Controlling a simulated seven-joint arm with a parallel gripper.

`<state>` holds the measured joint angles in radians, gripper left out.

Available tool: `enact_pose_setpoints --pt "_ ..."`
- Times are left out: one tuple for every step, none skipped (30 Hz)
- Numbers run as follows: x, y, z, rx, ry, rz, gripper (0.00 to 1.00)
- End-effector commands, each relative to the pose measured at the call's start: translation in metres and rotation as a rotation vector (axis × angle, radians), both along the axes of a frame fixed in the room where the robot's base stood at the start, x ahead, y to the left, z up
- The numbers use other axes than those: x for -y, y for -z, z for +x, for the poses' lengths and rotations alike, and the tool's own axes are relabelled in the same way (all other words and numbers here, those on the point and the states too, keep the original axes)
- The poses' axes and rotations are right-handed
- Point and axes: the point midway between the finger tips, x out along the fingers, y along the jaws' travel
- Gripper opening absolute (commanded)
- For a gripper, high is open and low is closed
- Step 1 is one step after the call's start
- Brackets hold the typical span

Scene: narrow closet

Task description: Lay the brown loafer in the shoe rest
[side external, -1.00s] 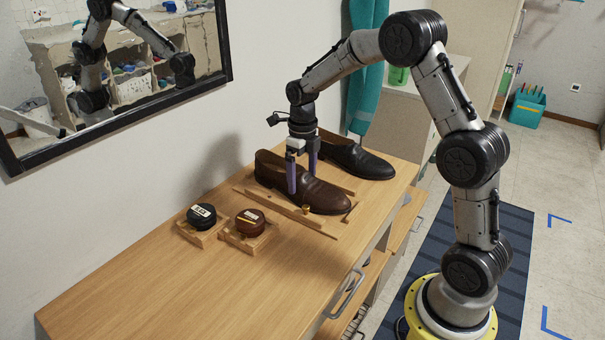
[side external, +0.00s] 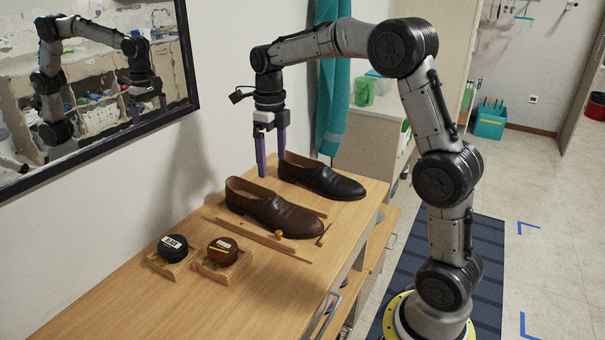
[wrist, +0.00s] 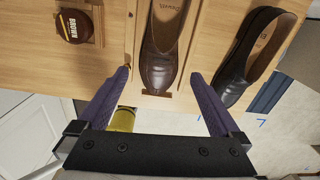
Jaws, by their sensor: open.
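The brown loafer (side external: 272,209) lies sole down between the low rails of the wooden shoe rest (side external: 262,238) on the bench top. In the wrist view the brown loafer (wrist: 160,62) has its toe by a small brown end block. My gripper (side external: 271,164) is open and empty. The loafer's underside is hidden.
A black loafer (side external: 321,180) stands behind the brown one. A black tin (side external: 172,248) and a brown tin (side external: 222,251) sit in wooden holders to the left. A framed mirror (side external: 95,75) hangs on the wall. A teal cloth (side external: 333,90) hangs behind the bench.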

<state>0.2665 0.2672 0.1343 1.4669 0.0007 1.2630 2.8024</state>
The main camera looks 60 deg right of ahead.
Motion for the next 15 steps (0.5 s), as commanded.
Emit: enact_pose_setpoints --pt "-0.005 -0.007 -0.006 0.015 -0.069 -0.006 1.0" --pt "-0.008 -0.011 -0.01 0.024 -0.125 -0.009 1.0" --pt "-0.014 -0.016 -0.017 0.037 -0.213 -0.015 1.0" --pt "-0.018 -0.02 -0.023 0.047 -0.288 -0.021 1.0" --pt "-0.023 -0.025 -0.03 0.059 -0.369 -0.029 1.0" --pt "-0.029 -0.03 -0.039 0.074 -0.482 -0.041 1.0" --pt "-0.034 -0.034 -0.046 0.086 -0.568 -0.052 1.0" --pt "-0.038 -0.038 -0.053 0.096 -0.656 -0.064 1.0" --pt "-0.044 -0.041 -0.063 0.109 -0.769 -0.08 1.0" --pt "-0.048 -0.044 -0.071 0.118 -0.855 -0.093 1.0" --pt "-0.052 -0.046 -0.078 0.128 -0.941 -0.107 1.0" --pt "-0.058 -0.049 -0.089 0.137 -1.055 -0.127 1.0" --pt "-0.061 -0.051 -0.096 0.145 -1.141 -0.143 1.0" --pt "-0.065 -0.052 -0.104 0.152 -1.226 -0.16 1.0" --pt "-0.07 -0.053 -0.114 0.159 -1.341 -0.185 1.0"
